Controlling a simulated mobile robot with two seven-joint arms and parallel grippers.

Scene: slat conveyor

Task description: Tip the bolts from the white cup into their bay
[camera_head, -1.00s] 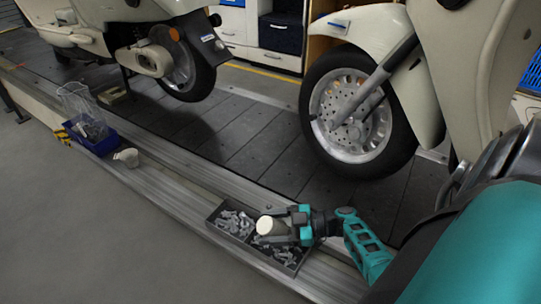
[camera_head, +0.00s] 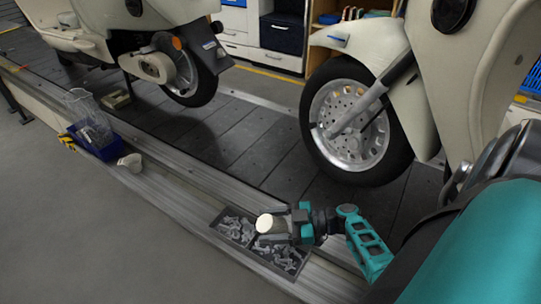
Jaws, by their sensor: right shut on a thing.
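My right gripper (camera_head: 303,226) is shut on a white cup (camera_head: 280,225), just above a dark tray (camera_head: 249,247). The cup is tilted, with a bright round end towards the left. I cannot tell whether that end is its mouth or its base, nor whether bolts are inside. The tray has bays divided by a thin wall. Grey bolts (camera_head: 234,229) lie in the left bay, and more grey metal parts (camera_head: 285,257) lie in the bay below the cup. The cup and gripper hide part of the tray. My left gripper is not in view.
Two cream scooters stand on the slats; the nearer one's front wheel (camera_head: 352,118) is behind my gripper.

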